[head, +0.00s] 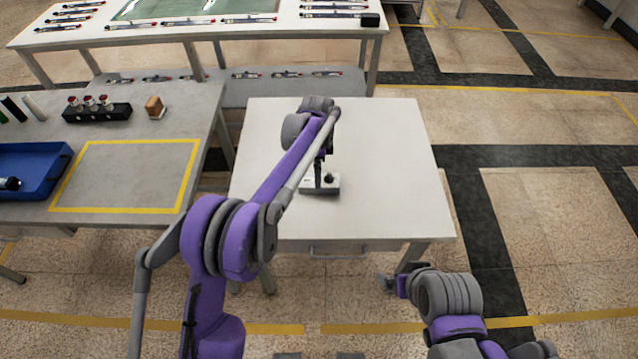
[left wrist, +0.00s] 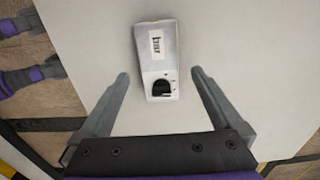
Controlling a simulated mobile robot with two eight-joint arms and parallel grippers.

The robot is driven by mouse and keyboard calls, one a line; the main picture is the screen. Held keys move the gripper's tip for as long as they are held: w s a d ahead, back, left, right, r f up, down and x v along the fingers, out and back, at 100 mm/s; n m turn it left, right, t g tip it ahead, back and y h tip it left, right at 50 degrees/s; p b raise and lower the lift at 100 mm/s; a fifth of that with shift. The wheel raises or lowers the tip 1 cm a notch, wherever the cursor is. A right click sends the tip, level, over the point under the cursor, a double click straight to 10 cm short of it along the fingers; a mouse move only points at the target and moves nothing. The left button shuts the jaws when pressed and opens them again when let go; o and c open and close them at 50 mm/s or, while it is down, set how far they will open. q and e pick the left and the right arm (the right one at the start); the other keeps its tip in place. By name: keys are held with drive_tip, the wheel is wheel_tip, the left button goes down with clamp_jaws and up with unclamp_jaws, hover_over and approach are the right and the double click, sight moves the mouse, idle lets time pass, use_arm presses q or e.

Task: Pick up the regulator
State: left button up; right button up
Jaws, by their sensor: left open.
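The regulator is a small light grey box with a black knob and a printed label. It lies on the white table (head: 390,150), partly hidden by my left arm in the head view; its uncovered right end (head: 333,188) shows. In the left wrist view the whole regulator (left wrist: 157,62) shows, knob end towards me. My left gripper (head: 320,184) points down over it. In the left wrist view the open fingers (left wrist: 160,74) stand on either side of the knob end, with gaps on both sides. My right gripper (head: 389,284) is near the table's front right corner; its jaws are unclear.
The white table is otherwise bare, with a drawer handle (head: 338,254) in front. On the left a grey bench (head: 190,100) holds a blue bin (head: 45,190), a black rack (head: 97,113) and a small brown block (head: 155,106). A long white table (head: 190,32) stands behind.

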use_arm(q)
drive_tip(key=shift+d+f, duration=0.15)
drive_tip(key=shift+f, duration=2.55)
clamp_jaws()
